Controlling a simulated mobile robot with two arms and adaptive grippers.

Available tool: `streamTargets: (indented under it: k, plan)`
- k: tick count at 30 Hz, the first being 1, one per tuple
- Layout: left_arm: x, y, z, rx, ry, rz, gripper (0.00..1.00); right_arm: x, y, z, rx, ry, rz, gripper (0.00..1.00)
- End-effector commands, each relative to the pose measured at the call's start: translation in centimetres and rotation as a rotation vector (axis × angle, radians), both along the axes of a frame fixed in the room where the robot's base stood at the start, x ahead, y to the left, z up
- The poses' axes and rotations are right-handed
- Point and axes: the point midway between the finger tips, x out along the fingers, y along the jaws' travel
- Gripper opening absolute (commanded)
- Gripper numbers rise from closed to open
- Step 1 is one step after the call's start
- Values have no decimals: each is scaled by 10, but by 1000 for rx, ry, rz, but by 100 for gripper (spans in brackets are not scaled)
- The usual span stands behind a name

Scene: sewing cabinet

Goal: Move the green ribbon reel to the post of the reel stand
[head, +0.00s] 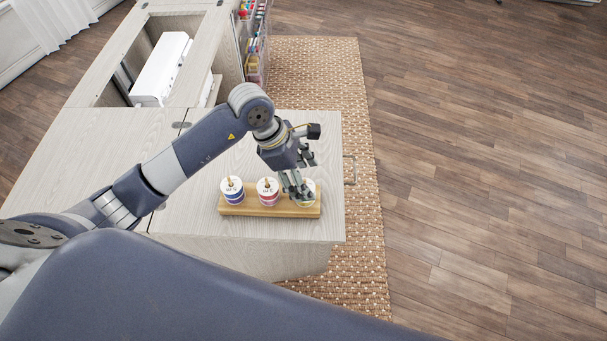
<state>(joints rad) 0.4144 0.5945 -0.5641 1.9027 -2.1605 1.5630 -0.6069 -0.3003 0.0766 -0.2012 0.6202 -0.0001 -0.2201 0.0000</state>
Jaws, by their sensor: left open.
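The reel stand (245,209) is a wooden board on the cabinet top, near its right edge. A blue-and-white reel (233,190) sits on its left post and a red-and-white reel (268,191) on its middle post. A third reel (309,201) with a pale top is at the right end, partly covered by my fingers; its ribbon colour is hard to tell, and no plainly green reel shows elsewhere. My left gripper (298,192) is open, reaching down over this third reel with its fingers at or beside it. My right gripper is not in view.
A white sewing machine (163,68) sits in the cabinet's opening at the back left. A rack of colourful spools (256,40) stands behind. The cabinet top (103,143) is clear left of the stand. A woven rug (358,240) and wood floor lie to the right.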

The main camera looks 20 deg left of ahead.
Motion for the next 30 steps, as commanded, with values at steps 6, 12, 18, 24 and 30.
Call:
streamTargets:
  k: [6,12,18,24,30]
  plan:
    - [0,4,10,0,-2,1,67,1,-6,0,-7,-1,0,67]
    - [-3,19,46,2,-6,1,67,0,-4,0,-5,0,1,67]
    - [-8,34,84,2,-4,1,67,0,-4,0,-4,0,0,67]
    - [-10,43,106,0,-1,0,67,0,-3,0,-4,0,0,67]
    - [-12,45,111,0,1,0,67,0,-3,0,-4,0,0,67]
